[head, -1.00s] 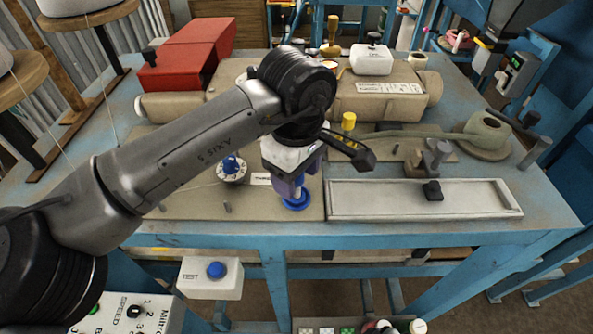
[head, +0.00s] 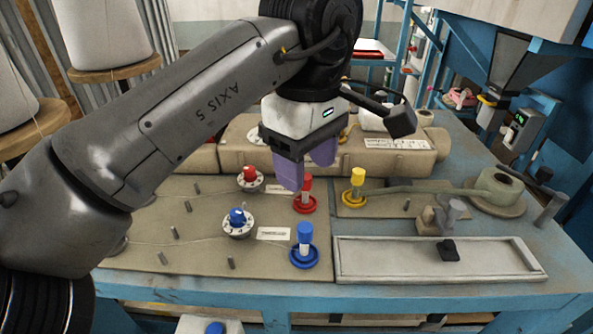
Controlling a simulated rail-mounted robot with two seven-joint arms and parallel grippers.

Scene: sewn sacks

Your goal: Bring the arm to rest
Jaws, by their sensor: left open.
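My left arm comes in from the left across the table. A blue peg (head: 304,240) on a blue base stands nearer the front edge, clear of the gripper. A yellow peg (head: 357,180) stands to the right. My right gripper is not in view.
A blue dial (head: 237,220) and a red dial (head: 250,176) sit on the board among short metal pins. A shallow white tray (head: 440,260) holds a black piece.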

